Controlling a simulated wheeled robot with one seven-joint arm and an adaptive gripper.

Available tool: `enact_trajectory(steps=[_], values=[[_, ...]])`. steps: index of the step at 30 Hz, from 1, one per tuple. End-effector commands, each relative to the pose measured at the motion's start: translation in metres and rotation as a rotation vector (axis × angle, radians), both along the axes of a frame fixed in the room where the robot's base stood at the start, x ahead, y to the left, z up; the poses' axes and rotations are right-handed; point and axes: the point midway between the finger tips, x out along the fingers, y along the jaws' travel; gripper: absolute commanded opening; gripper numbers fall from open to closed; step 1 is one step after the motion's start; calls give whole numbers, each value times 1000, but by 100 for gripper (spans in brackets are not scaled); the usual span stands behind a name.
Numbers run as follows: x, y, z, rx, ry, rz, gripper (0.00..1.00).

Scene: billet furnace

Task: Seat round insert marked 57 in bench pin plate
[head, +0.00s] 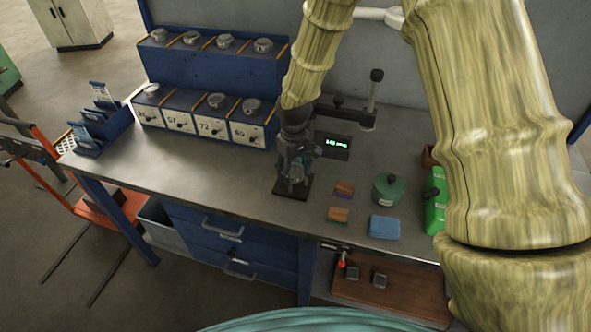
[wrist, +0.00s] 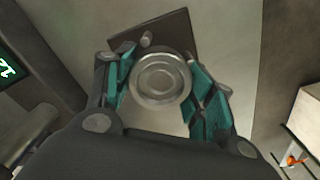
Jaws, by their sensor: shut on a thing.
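My gripper (head: 296,172) points down over the dark pin plate (head: 291,190) on the workbench. In the wrist view, the teal fingers of my gripper (wrist: 160,84) are shut on a round grey metal insert (wrist: 160,78) with concentric rings on top. The dark square pin plate (wrist: 178,35) lies beneath, with a short pin (wrist: 147,39) standing beside the insert's far edge. I cannot tell whether the insert touches the plate. No number on the insert is readable. In the head view the gripper hides the insert.
A blue rack (head: 205,118) with numbered bins and round metal pieces stands at the back left. A green-lit display (head: 336,143) is close behind the gripper. The bench's left middle (head: 190,172) is clear.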

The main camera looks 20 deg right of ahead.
Motion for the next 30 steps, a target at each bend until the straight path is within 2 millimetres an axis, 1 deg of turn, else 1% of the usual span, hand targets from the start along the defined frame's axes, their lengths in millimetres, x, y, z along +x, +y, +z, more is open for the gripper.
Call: enact_trajectory(steps=[1, 18, 30], values=[[-9, 1, -14, 0, 20, 2, 0], [-9, 1, -23, 0, 19, 2, 0], [-9, 1, -18, 0, 19, 2, 0]])
